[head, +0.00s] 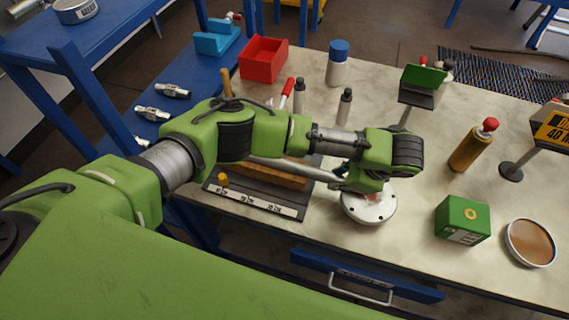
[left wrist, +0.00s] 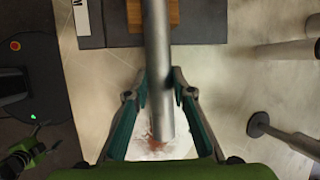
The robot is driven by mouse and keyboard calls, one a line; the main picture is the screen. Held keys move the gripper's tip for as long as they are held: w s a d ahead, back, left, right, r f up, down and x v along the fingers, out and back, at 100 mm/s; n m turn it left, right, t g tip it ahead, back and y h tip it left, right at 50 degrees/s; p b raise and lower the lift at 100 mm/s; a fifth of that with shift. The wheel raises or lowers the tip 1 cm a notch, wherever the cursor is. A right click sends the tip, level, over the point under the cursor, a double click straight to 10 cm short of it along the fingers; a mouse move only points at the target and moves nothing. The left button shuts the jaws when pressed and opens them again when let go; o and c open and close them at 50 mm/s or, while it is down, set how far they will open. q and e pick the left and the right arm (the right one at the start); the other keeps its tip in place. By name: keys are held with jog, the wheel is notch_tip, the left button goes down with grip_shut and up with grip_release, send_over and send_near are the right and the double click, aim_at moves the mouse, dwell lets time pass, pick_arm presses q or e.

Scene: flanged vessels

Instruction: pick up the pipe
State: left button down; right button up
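The pipe (head: 275,164) is a long grey metal tube, seen in the head view above a block of wood. In the left wrist view the pipe (left wrist: 158,65) runs from the top edge down between my fingers. My left gripper (left wrist: 160,75) has its two fingertips against the pipe's sides, near its lower end. In the head view my left gripper (head: 345,178) is partly hidden by my own wrist. A round white flange (head: 369,203) with bolt holes lies below it. A green and dark part of mine at the wrist view's lower left is too small to read.
The wood block (head: 290,180) sits on a dark base with a labelled strip. A green box (head: 462,219), a brown bottle (head: 473,146) and a round dish (head: 530,243) stand to the right. A red bin (head: 263,60) and a blue-capped bottle (head: 338,63) stand behind.

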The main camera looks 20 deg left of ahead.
pick_arm(q)
jog(key=shift+r, duration=0.2)
jog(key=shift+w+r, duration=0.1)
jog(key=shift+r, duration=0.1)
jog(key=s+r, duration=1.2)
jog(key=s, duration=0.2)
jog(key=shift+r, duration=0.15)
jog(key=shift+d, duration=0.1)
